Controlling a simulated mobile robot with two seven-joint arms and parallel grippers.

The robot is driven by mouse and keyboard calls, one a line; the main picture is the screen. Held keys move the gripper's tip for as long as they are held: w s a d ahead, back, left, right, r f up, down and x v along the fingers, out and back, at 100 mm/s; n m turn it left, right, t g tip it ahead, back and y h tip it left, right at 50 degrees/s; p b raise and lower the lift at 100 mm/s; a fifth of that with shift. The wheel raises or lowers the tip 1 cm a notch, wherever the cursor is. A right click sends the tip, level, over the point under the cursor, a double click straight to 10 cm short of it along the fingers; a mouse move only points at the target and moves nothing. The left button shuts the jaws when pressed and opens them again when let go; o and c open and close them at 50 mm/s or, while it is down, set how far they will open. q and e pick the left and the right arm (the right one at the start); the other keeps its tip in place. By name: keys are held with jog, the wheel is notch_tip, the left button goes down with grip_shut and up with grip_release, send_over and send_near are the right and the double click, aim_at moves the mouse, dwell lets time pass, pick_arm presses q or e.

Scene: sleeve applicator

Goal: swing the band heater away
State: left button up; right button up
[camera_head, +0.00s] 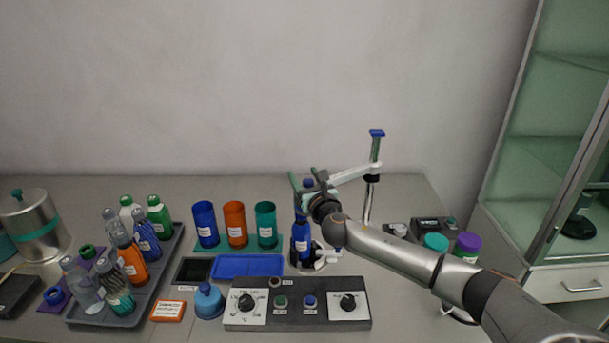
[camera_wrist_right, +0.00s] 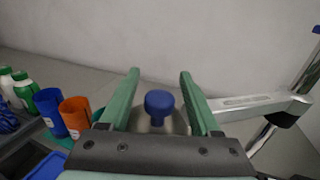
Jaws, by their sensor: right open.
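The band heater's swing arm (camera_head: 350,174) is a pale link reaching left from an upright metal post with a blue top (camera_head: 376,133). The arm also shows at the right in the right wrist view (camera_wrist_right: 262,104). A blue knob (camera_wrist_right: 159,104) stands at its free end. My right gripper (camera_wrist_right: 158,76) is open, with one green finger on each side of the knob and a gap on both sides. In the head view, my right gripper (camera_head: 303,177) hides most of the arm's end and is above a blue bottle (camera_head: 302,240). My left gripper is not in view.
A control box (camera_head: 297,322) with knobs and buttons stands in front of the bottle. Blue, orange and teal cups (camera_head: 236,226) stand to the left, beyond a blue tray (camera_head: 248,266). A grey tray (camera_head: 150,298) of bottles is farther left. A glass cabinet (camera_head: 560,150) stands at the right.

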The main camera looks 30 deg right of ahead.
grip_shut()
dwell(0.5)
dwell(0.9)
